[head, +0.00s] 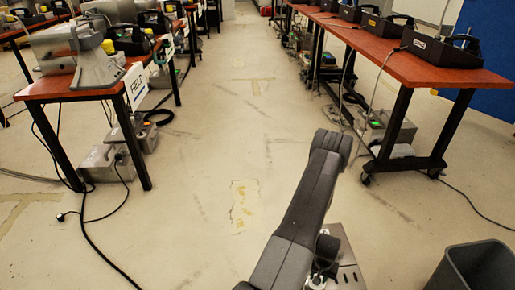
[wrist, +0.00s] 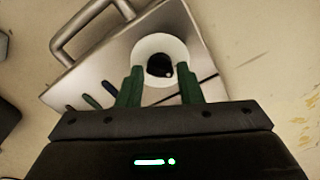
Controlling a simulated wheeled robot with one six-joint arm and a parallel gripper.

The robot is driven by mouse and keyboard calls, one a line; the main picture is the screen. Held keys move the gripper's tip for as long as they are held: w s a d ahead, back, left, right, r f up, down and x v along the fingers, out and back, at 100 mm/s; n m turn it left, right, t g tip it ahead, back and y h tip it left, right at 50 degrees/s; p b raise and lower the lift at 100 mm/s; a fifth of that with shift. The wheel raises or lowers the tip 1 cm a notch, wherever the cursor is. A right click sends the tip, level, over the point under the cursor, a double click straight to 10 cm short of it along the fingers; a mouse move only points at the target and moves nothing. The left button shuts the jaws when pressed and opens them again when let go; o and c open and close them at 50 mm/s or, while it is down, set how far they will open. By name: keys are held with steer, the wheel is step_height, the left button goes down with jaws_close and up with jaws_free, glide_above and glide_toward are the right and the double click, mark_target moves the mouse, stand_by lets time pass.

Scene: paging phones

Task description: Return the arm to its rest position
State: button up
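My arm (head: 305,205) reaches up and forward from the bottom of the head view, folded over at a dark elbow. My gripper is hidden or cannot be made out in the head view. In the wrist view my gripper (wrist: 159,85) has its two green fingers spread apart, with nothing held between them. Beyond the fingers is a metal box (wrist: 190,35) with a bar handle and a white ring around a dark centre. I cannot tell whether the fingers touch it. A metal box (head: 347,268) also shows beside my arm in the head view.
A red-topped table (head: 75,85) with grey equipment stands at the left. A longer red-topped table (head: 400,62) with black trays stands at the right on casters. A dark bin (head: 472,268) is at the lower right. Cables (head: 85,225) lie at the left. The middle aisle is clear.

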steer(key=shift+m+p, duration=0.75)
steer(key=shift+m, duration=0.95)
